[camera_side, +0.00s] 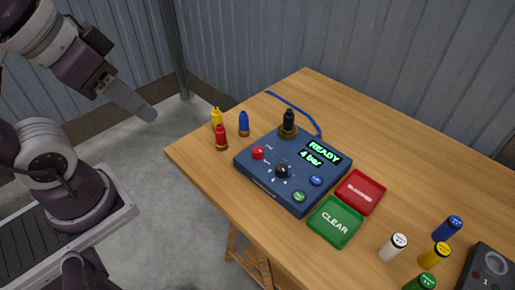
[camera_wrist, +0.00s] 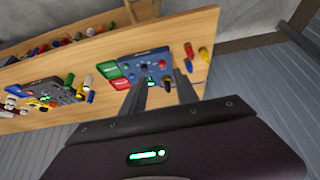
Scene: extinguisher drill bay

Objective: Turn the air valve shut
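A blue control box (camera_side: 262,178) sits on the wooden table, its display (camera_side: 322,153) reading "READY" and "4 bar". A black rotary knob (camera_side: 283,171) with marks around it is on its top face, between a red button (camera_side: 258,152) and a green button (camera_side: 299,196). I cannot tell for sure which part is the air valve. A black fitting on a brass base (camera_side: 288,122) stands at the box's back edge. The box also shows in the wrist view (camera_wrist: 130,68). My gripper (camera_wrist: 160,76) is open and empty, its fingers apart, off the table's left edge in the side view.
Red (camera_side: 221,137), yellow (camera_side: 216,117) and blue (camera_side: 244,123) small cylinders stand left of the box. A blue hose (camera_side: 296,104) lies behind it. A green "CLEAR" tray (camera_side: 336,222) and a red tray (camera_side: 361,192) lie to its right. More small cylinders stand near the front right.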

